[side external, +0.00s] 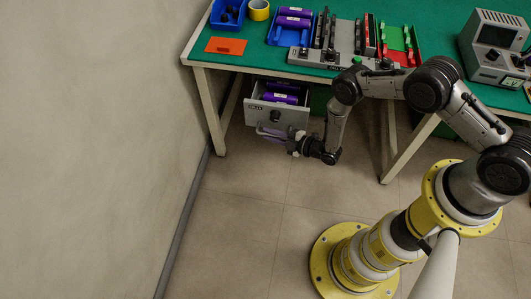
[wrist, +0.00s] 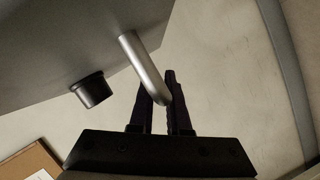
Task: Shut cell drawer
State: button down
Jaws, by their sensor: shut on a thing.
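The cell drawer (side external: 277,113) is a grey box under the bench, pulled open, with purple cells (side external: 281,93) inside. In the wrist view its plain grey front (wrist: 70,40) fills the upper left, with a silver bar handle (wrist: 142,62) sticking out. My gripper (side external: 268,133) is low in front of the drawer. In the wrist view its dark fingers (wrist: 163,105) are shut on the outer end of the handle. The exact contact is partly hidden by the fingers.
A black round knob (wrist: 92,89) projects from the drawer front beside the handle. The green bench top (side external: 350,20) above carries trays, cells and fixtures. Bench legs (side external: 211,110) stand left and right of the drawer. The wall (side external: 90,150) is at left; the floor (side external: 240,220) in front is clear.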

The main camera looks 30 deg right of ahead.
jog(key=w+d, duration=0.8)
jog(key=shift+w, duration=0.1)
jog(key=shift+d+r, duration=0.1)
jog(key=c, duration=0.9)
grip_release()
jog(key=v, duration=1.3)
jog(key=shift+s+d, duration=0.1)
jog(key=shift+s, duration=0.3)
